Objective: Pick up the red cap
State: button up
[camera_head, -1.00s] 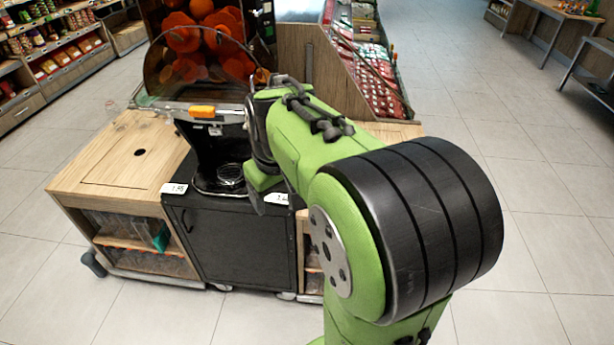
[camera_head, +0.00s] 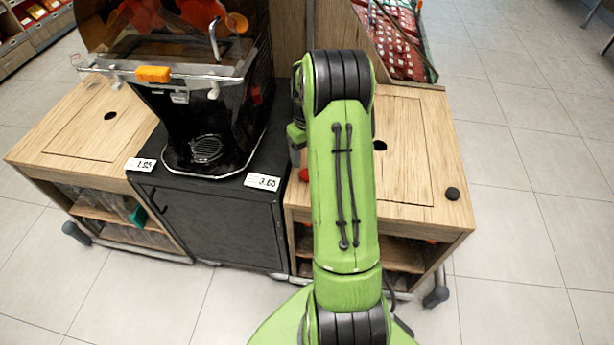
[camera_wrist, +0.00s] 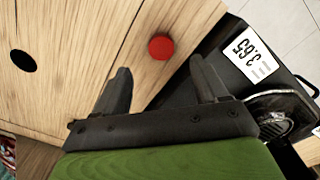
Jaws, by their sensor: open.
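The red cap (camera_wrist: 161,47) is a small round disc lying on the light wooden counter top, near the edge beside the black juicer cabinet. In the head view the red cap (camera_head: 304,175) shows only in part, just left of my green arm. In the wrist view my gripper (camera_wrist: 164,82) is open and empty. Its two dark fingers are apart, and the cap appears between and beyond their tips. In the head view my gripper (camera_head: 296,142) is mostly hidden by my arm.
The black juicer (camera_head: 205,110) stands left of my arm, with price tags (camera_head: 262,182) on its cabinet edge. The right wooden counter (camera_head: 420,190) has a dark hole and a black cap (camera_head: 452,194) near its right edge. A left counter (camera_head: 70,130) stands beyond the juicer.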

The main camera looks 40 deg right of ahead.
notch_tip(320, 180, down, 8)
jog(key=b, duration=0.2)
jog(key=shift+r+b, duration=0.1)
jog(key=shift+b, duration=0.2)
jog(key=shift+a+r, duration=0.1)
jog(key=shift+r, duration=0.05)
jog(key=shift+c, duration=0.7)
jog(key=c, duration=1)
